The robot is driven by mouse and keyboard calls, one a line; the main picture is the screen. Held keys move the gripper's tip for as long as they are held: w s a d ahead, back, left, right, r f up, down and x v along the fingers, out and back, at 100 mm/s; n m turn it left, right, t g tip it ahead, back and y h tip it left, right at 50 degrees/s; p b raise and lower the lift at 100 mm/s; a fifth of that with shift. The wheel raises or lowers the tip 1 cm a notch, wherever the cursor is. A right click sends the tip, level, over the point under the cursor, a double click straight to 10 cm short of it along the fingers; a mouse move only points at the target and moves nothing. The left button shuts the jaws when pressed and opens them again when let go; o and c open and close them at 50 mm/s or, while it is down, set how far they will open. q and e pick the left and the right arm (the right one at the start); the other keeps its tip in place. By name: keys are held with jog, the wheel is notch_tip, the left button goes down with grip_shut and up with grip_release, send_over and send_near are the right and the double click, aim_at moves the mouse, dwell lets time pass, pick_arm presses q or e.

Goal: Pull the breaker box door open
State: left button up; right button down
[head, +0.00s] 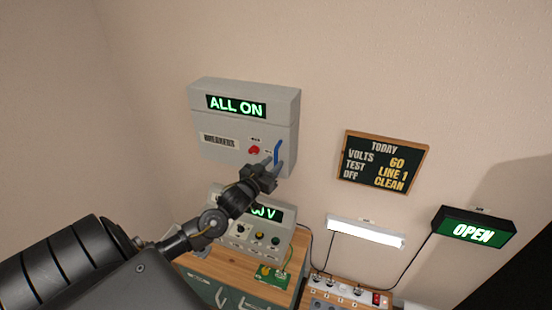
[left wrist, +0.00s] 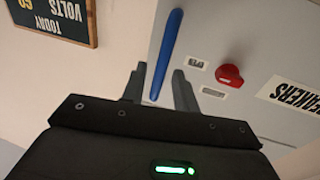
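The grey breaker box (head: 243,90) hangs on the wall with a green "ALL ON" display on it. Its door (head: 215,152) looks shut and carries a red knob (head: 254,150) and an upright blue handle (head: 279,152) near its right edge. My left gripper (head: 273,163) is at the handle's lower part. In the left wrist view the blue handle (left wrist: 167,50) shows between the two open fingers (left wrist: 159,85), with a gap visible beside it. The red knob (left wrist: 230,75) is right of the fingers there. My right gripper is not seen.
Below the box, a grey device (head: 255,238) with knobs stands on a wooden-topped cabinet (head: 205,262). A chalkboard sign (head: 382,162), a white lamp (head: 365,232) and a green "OPEN" sign (head: 473,232) are to the right. The wall right of the box is bare up to the chalkboard.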

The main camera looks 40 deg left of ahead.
pick_arm(q)
jog(key=shift+w+a, duration=0.15)
jog(key=shift+w, duration=1.05)
grip_shut()
